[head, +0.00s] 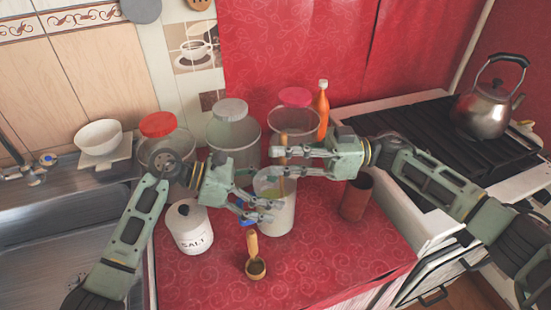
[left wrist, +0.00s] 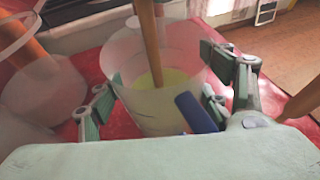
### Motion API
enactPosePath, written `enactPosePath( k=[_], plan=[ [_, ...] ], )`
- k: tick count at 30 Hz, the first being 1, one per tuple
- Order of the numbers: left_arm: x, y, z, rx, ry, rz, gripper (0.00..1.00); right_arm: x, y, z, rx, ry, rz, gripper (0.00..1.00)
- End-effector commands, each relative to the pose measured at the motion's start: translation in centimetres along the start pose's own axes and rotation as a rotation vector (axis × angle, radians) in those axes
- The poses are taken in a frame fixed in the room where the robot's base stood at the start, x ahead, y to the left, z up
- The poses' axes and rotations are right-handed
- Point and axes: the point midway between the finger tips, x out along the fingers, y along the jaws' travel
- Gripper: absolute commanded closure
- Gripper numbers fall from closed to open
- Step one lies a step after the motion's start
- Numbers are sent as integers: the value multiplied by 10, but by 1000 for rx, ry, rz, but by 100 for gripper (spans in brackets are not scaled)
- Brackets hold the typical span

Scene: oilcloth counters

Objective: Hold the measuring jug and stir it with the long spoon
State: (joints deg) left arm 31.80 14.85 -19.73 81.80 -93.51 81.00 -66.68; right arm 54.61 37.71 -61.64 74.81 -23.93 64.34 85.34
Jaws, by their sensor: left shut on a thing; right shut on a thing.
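The measuring jug (head: 277,218) is a translucent cup with a blue handle, standing upright on the red counter. Yellowish liquid shows inside it in the left wrist view (left wrist: 130,58). My left gripper (head: 270,210) is shut on the jug, with a finger on either side; the blue handle (left wrist: 195,112) shows between its fingers. My right gripper (head: 281,160) is above the jug, shut on the long wooden spoon (head: 282,186). The spoon stands nearly upright with its lower end inside the jug; its shaft shows in the left wrist view (left wrist: 149,40). The spoon's tip is hidden.
Clear jars (head: 235,140) and an orange bottle (head: 322,115) stand behind. A brown cylinder (head: 355,200) is at right, near the stove with a kettle (head: 488,108).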

Motion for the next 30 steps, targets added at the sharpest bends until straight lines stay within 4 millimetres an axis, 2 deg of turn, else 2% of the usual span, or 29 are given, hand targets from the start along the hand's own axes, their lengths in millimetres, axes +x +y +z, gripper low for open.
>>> enactPosePath(
  k=[6, 17, 30],
  plan=[
    [0, 0, 0, 1, 0, 0, 83, 15, -2, 1, 0, 0, -2, 100],
    [0, 0, 0, 1, -1, 0, 83, 16, -3, -1, -1, 0, -2, 100],
    [0, 0, 0, 1, -1, -1, 83, 17, -2, -39, -2, 0, -1, 100]
  ],
)
